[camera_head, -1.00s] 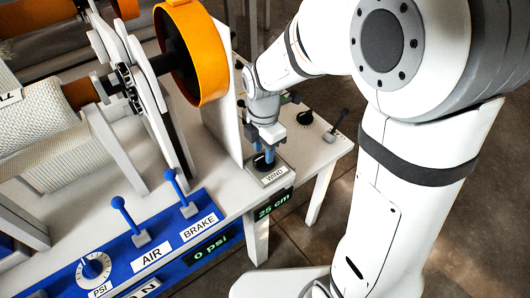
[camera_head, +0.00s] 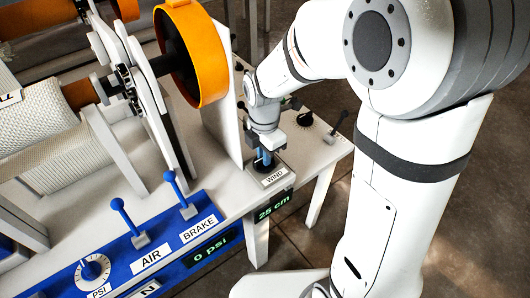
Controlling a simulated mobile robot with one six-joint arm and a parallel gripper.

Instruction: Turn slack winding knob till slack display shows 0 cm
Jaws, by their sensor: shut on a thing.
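My gripper (camera_head: 264,157) points down at the right part of the bench and is shut on the winding knob, just behind the "WIND" label (camera_head: 273,177). The knob itself is mostly hidden by the blue fingers and the label block. The slack display (camera_head: 273,206) is on the bench's front face below the label and reads 25 cm in green.
A blue panel to the left carries the AIR lever (camera_head: 129,222), the BRAKE lever (camera_head: 180,194) and the PSI dial (camera_head: 93,269). A second display (camera_head: 212,248) reads 0 psi. An orange drum (camera_head: 192,52) and white upright plate stand close left of my arm. Another black knob (camera_head: 305,118) and small lever (camera_head: 336,127) sit behind.

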